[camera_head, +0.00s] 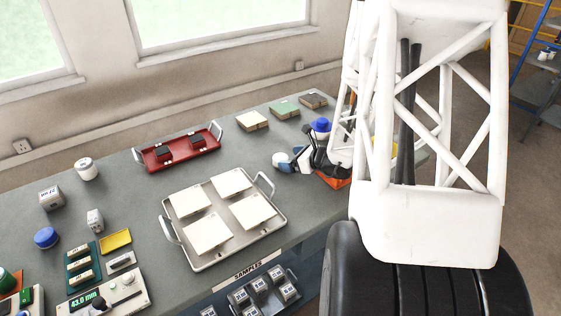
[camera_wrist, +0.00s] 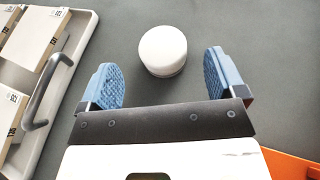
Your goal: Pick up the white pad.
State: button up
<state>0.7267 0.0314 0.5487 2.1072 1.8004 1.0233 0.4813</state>
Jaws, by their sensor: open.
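The white pad (camera_wrist: 162,48) is a short round white piece standing on the grey counter, near the top centre of the wrist view. In the head view the white pad (camera_head: 279,158) shows small, beside my gripper (camera_head: 300,158) and partly covered by it. My gripper (camera_wrist: 163,80) is open and empty, with blue ribbed fingers left and right. The pad lies in line with the gap between them, slightly beyond the fingers in the picture. I see no contact; the height between fingers and pad is hard to judge.
A metal tray (camera_head: 168,229) with several white tiles is left of my gripper; its handle (camera_wrist: 40,95) is near my left finger. An orange item (camera_head: 336,180) and a blue-topped item (camera_head: 321,125) are close by. A red tray (camera_head: 209,142) stands behind. Counter around the pad is clear.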

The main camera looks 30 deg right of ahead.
aim_at(281, 157)
jog(key=shift+x, duration=2.6)
jog(key=shift+d, duration=0.1)
jog(key=c, duration=1)
jog(key=shift+r, duration=0.1)
jog(key=shift+r, duration=4.9)
